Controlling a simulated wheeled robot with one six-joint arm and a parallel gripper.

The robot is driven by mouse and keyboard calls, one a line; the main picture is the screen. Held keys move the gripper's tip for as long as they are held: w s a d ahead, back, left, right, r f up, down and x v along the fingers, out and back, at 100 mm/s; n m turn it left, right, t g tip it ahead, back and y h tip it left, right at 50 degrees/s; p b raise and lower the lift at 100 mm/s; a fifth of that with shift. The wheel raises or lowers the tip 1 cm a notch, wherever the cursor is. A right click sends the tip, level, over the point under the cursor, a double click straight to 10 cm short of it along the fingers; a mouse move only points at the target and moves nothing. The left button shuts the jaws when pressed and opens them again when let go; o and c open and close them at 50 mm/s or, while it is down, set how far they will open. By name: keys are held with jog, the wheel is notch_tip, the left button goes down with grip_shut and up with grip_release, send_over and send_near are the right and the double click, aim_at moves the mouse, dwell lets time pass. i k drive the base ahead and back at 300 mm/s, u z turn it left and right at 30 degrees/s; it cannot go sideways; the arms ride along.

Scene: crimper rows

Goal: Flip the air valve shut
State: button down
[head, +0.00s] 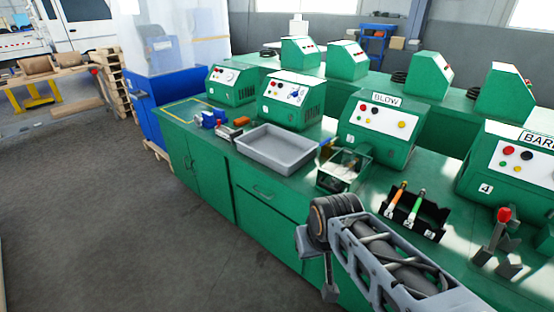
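A small blue part (297,93) shows on the white front panel of a green machine (290,112) at the back of the near bench. It may be the air valve's lever, but it is too small to tell its position. Another green machine, labelled BLOW (385,125), stands to its right with coloured buttons and no clear lever. My grey arm reaches in from the bottom right over the bench front. Its jointed end is well short of the machines. My gripper's fingers cannot be made out.
The green bench (205,150) holds an empty grey tray (275,150), a small clear-walled box (343,170), a black rack (412,215) with orange and green tools, and a red-knobbed device (500,235). A blue cabinet (150,100) stands behind left. The floor (120,230) at left is clear.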

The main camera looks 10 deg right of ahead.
aim_at(328, 140)
jog(key=u, duration=0.35)
jog(key=k, duration=0.45)
jog(key=u, duration=0.3)
jog(key=i, duration=1.6)
jog(key=z, duration=1.35)
jog(key=i, duration=0.6)
jog(key=z, duration=0.7)
